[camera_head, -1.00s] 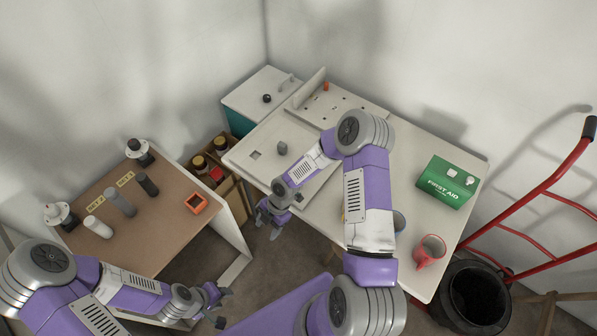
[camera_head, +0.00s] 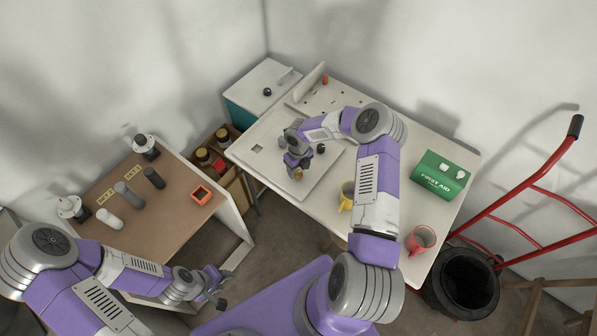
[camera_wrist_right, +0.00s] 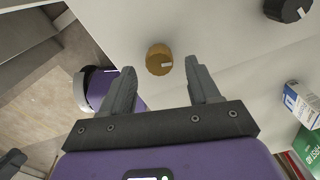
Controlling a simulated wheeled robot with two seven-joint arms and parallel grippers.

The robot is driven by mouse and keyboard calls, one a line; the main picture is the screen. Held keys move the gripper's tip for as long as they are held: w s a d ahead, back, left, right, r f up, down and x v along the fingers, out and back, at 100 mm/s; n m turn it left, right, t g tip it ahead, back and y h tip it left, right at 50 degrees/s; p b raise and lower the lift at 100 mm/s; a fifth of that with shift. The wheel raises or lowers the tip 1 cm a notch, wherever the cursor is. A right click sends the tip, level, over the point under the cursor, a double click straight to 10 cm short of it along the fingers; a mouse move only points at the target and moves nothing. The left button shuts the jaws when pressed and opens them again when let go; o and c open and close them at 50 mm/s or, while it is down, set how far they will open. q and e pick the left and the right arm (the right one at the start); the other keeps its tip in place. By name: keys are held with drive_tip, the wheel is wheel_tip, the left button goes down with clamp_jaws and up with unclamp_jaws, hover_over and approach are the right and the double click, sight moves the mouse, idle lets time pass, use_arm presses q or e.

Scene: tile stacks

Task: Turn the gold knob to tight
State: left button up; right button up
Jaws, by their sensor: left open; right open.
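The gold knob (camera_wrist_right: 159,60) is a round cap with a white pointer line, on a pale panel (camera_head: 318,180). In the right wrist view it lies between and just beyond my right gripper's spread fingertips (camera_wrist_right: 160,72), with a gap on both sides. The pointer line points to the right in that view. In the head view the gold knob (camera_head: 298,175) is partly hidden by my right gripper (camera_head: 297,162), which hangs over the panel. No tight mark is legible. My left gripper (camera_head: 224,288) is open and empty, low beside the brown table.
A black knob (camera_head: 321,149) sits on the same panel.

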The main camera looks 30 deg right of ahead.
sight(298, 174)
drive_tip(key=shift+f, duration=1.4)
drive_tip(key=c, duration=1.1)
drive_tip(key=shift+o, duration=0.2)
